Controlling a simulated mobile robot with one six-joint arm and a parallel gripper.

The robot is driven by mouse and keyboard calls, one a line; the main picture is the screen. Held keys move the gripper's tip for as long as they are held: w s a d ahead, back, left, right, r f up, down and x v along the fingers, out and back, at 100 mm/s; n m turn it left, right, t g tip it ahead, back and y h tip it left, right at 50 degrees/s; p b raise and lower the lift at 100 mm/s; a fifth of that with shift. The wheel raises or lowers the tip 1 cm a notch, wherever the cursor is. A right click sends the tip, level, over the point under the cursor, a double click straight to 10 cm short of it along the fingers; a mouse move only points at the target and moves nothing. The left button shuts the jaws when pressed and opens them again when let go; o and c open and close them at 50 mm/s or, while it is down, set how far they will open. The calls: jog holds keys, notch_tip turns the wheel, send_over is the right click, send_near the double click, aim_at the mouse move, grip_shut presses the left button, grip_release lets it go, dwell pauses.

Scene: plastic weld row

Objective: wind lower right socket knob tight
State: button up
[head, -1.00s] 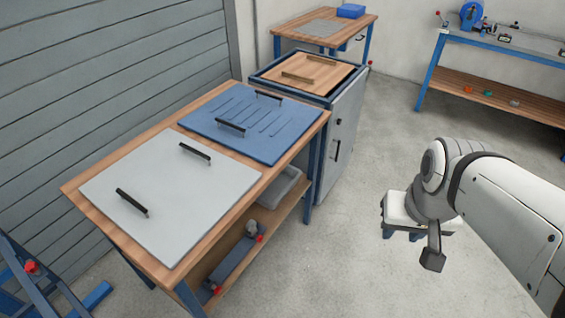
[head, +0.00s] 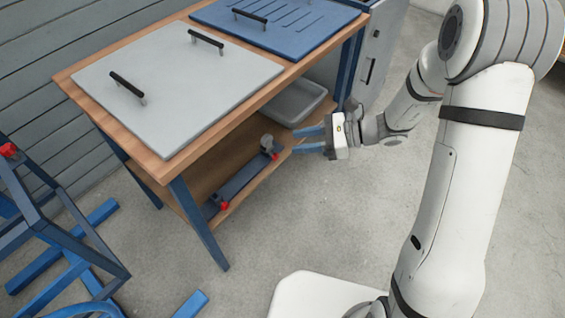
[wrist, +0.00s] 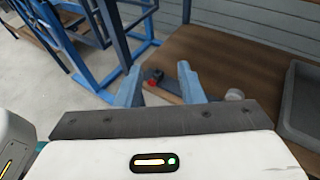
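A dark blue bar (head: 244,179) lies along the front of the lower shelf of the wooden workbench. It has a red knob (head: 275,156) beside a grey round fitting (head: 266,141) at its right end, and another red knob (head: 223,206) at its left end. My gripper (head: 296,140) is open and empty, with its blue fingers level and pointing left, just right of the right end and apart from it. The wrist view shows a red knob (wrist: 153,76) between the fingertips, farther off, and a grey fitting (wrist: 234,95) right of the fingers.
The bench top (head: 150,158) overhangs the shelf, with a white lidded panel (head: 180,85) and a blue one (head: 290,30) on it. A grey tray (head: 297,103) stands on the shelf behind. A blue frame (head: 40,215) stands at left.

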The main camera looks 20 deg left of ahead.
jog(key=w+a+f+m+t+y+b, duration=0.2)
jog(key=w+f+m+b, duration=0.15)
jog(key=f, duration=0.45)
jog(key=w+a+f+m+t+y+b, duration=0.1)
jog(key=w+f+m+t+b, duration=0.15)
jog(key=f+m, duration=0.45)
jog(key=m+t+b, duration=0.4)
jog(key=t, duration=0.2)
send_near(278, 157)
jog(key=a, duration=0.1)
jog(key=shift+g+h, duration=0.25)
jog(key=shift+h, duration=0.05)
jog(key=x, duration=0.2)
jog(key=b+x, duration=0.1)
jog(key=x, duration=0.4)
jog(key=shift+w+a+r, duration=0.1)
jog(key=shift+w+r, duration=0.1)
jog(key=shift+r, duration=0.2)
jog(key=shift+c, duration=0.3)
jog(key=c, duration=0.6)
jog(key=shift+c, duration=0.2)
jog(key=shift+n+b, duration=0.25)
jog(key=shift+b, duration=0.05)
